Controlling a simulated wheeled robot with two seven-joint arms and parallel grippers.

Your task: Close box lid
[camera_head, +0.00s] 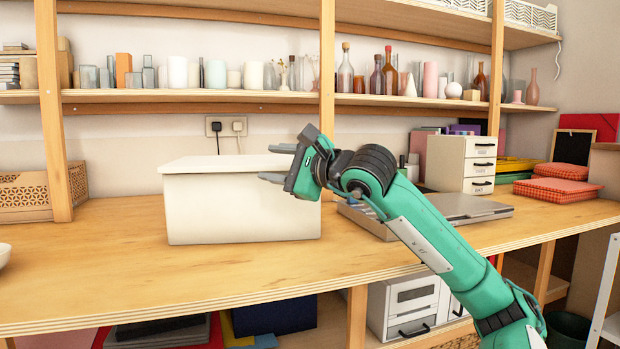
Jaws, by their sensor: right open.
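A white box (240,212) stands on the wooden table. Its white lid (215,164) lies about level across the top; I cannot tell whether a small gap remains along its edge. My right gripper (275,163) is at the box's upper right corner, with its two grey fingers apart and pointing left. The fingers and gripper body hide the right end of the lid and part of the box's right edge. I cannot tell whether the fingers touch the box. My left gripper is not in view.
A grey laptop-like slab (450,210) lies right of the box, under my right arm. A white drawer unit (461,163) stands behind it. A wooden crate (25,196) is at the left. Shelves with bottles run above. The table front (130,272) is clear.

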